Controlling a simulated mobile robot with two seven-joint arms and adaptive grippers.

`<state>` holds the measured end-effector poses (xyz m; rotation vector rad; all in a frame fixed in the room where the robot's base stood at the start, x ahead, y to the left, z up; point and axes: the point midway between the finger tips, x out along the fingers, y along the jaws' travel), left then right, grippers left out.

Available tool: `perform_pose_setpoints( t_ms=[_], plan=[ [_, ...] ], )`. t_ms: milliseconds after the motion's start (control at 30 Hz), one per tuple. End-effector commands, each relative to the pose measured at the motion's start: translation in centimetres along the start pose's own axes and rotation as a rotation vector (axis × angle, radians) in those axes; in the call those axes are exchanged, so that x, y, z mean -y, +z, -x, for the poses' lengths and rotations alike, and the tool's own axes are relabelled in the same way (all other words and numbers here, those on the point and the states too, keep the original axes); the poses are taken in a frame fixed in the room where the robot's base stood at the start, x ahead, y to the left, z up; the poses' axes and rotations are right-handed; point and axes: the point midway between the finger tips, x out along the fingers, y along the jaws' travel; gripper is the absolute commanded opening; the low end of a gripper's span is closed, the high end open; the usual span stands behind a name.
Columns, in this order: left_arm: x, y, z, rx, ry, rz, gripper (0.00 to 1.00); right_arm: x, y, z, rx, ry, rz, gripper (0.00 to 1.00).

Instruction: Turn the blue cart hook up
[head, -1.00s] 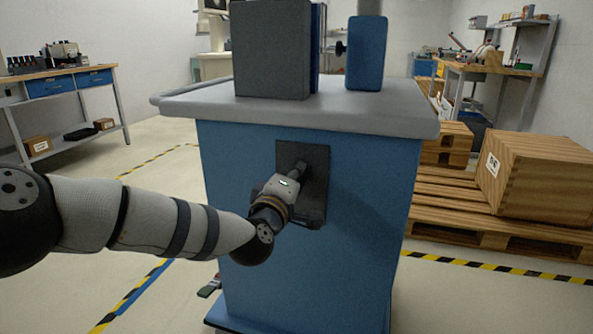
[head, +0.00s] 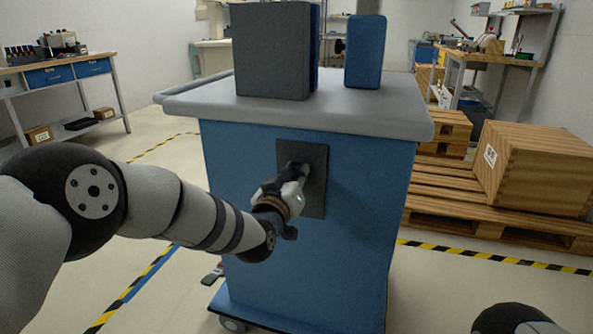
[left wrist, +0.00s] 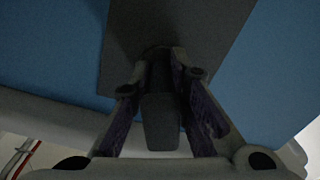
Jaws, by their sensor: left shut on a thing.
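The blue cart (head: 310,270) stands in front of me with a grey top. The dark grey hook (left wrist: 161,122) shows in the left wrist view between the two fingers. My left gripper (head: 298,172) is at the plate and shut on the hook, and it hides most of the hook in the head view. Which way the hook's tip points is hard to tell. My right gripper is out of view.
A dark grey box (head: 270,50) and a blue upright part (head: 364,52) stand on the cart top. A wooden crate (head: 535,172) on pallets is at the right. A workbench (head: 60,70) is at the left.

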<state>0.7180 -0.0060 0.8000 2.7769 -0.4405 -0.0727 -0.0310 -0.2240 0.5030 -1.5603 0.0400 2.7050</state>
Motion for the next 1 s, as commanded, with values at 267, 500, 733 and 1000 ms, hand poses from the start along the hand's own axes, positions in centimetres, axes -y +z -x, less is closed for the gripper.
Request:
perform_pose_setpoints(
  t_ms=[267,500,733,1000],
  plan=[
    [-0.01,0.16,0.05,0.004,0.000,-0.196,0.00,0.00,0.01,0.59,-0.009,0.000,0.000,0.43],
    [0.04,0.25,0.07,0.006,0.000,-0.300,0.00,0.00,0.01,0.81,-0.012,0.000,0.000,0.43],
    [0.15,0.28,0.07,0.006,-0.001,-0.342,0.00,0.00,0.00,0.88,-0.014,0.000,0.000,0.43],
    [0.18,0.32,0.07,0.007,-0.002,-0.349,0.00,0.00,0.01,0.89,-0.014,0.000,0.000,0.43]
  ],
)
